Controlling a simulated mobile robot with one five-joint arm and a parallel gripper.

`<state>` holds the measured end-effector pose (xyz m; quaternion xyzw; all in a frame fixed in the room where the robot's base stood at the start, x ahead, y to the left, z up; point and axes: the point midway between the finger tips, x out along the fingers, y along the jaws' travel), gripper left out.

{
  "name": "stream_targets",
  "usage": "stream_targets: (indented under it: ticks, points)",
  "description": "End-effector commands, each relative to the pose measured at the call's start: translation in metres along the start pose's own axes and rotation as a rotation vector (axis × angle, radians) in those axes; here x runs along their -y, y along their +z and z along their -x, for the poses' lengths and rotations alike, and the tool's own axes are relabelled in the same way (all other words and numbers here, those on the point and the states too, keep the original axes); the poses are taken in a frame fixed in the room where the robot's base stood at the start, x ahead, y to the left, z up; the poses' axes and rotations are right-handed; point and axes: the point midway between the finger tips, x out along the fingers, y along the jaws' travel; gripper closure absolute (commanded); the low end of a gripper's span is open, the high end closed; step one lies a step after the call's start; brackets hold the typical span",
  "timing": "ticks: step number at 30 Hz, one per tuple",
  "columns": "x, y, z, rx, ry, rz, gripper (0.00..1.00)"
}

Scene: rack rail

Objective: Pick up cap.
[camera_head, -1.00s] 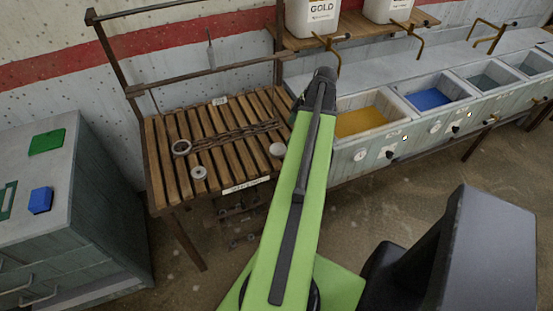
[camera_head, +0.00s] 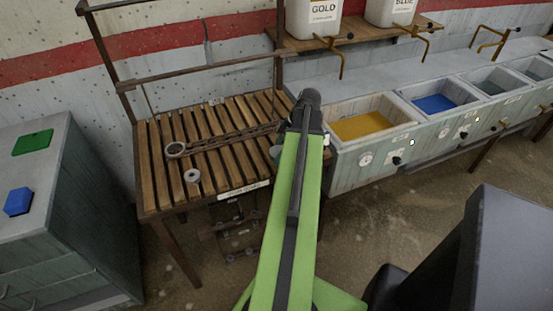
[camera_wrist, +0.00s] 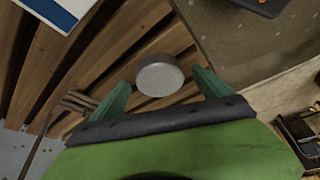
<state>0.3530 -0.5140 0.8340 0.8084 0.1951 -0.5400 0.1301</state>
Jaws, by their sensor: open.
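The likely cap is a round grey disc with a pale speckled top (camera_wrist: 158,77), lying on the wooden slatted rack (camera_wrist: 107,62). In the wrist view my gripper (camera_wrist: 161,84) is open, with one green finger on each side of the cap and nothing held. I cannot tell how high the fingers are above it. In the head view the cap (camera_head: 275,151) shows at the right end of the rack, partly hidden by my green arm. My gripper is hidden behind the arm there.
A chain with a ring (camera_head: 176,149) and a small grey disc (camera_head: 192,175) lie on the rack. A bench with paint-coloured basins (camera_head: 364,124) stands at right. A grey cabinet (camera_head: 75,185) stands at left. Rails (camera_head: 205,73) run above the rack.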

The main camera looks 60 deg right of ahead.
Motion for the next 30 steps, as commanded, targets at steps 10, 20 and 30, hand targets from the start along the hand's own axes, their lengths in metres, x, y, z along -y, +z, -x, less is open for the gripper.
stream_targets:
  ticks: [10, 20, 30]
  points:
    - [0.0, 0.0, 0.002, 0.0, 0.0, 0.0, 0.48]
    - [0.0, 0.0, 0.002, 0.0, 0.001, -0.001, 0.78]
    - [0.0, -0.006, 0.018, 0.0, 0.001, -0.001, 0.78]
